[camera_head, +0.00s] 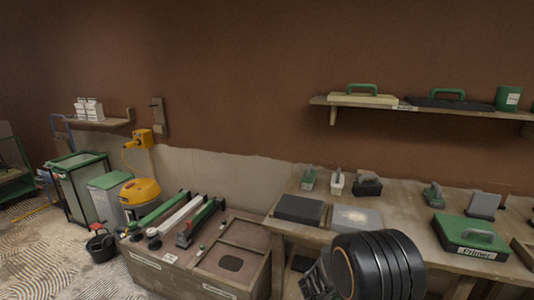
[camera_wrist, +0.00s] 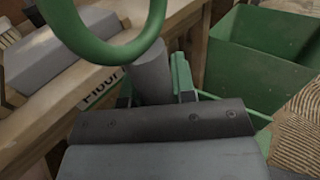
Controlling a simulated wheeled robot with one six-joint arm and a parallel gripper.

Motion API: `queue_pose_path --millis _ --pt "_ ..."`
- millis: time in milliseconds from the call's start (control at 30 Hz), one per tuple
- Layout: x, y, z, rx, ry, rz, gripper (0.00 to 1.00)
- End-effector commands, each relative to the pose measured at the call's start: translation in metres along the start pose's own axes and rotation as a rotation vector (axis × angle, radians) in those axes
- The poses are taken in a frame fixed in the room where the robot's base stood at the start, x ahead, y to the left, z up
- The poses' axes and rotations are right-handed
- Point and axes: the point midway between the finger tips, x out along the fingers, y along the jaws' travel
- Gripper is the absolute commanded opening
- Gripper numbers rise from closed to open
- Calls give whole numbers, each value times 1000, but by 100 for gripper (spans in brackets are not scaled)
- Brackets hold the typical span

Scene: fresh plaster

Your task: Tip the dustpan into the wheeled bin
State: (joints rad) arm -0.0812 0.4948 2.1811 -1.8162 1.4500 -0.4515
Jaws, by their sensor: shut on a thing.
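In the wrist view my gripper (camera_wrist: 155,88) is shut on a grey round handle (camera_wrist: 152,72) with a green loop (camera_wrist: 108,48) at its end. I take this as the dustpan; its pan cannot be made out clearly. An open green bin (camera_wrist: 255,62) stands beyond and to the right of my gripper, apart from it, and its wheels do not show. In the head view a grey bin with a green rim (camera_head: 78,180) stands at the far left; I cannot tell if it is the same one. There, my dark arm mostly hides the gripper.
A wooden bench (camera_head: 400,215) with trowels and a green Primer case (camera_head: 470,237) stands at the right. A low chest (camera_head: 245,262) with long tools, a yellow vacuum (camera_head: 140,193) and a black bucket (camera_head: 100,245) stand left. Combed-pattern floor (camera_head: 35,255) is open at front left.

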Motion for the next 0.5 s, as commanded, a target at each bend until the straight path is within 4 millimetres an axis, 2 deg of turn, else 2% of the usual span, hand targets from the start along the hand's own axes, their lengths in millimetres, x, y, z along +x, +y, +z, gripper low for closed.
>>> queue_pose_path --millis 33,200,500 --pt "-21 9 -12 -6 0 49 0" --pt "-70 27 -37 -3 -1 171 0" --pt "-127 49 -55 1 0 318 0"
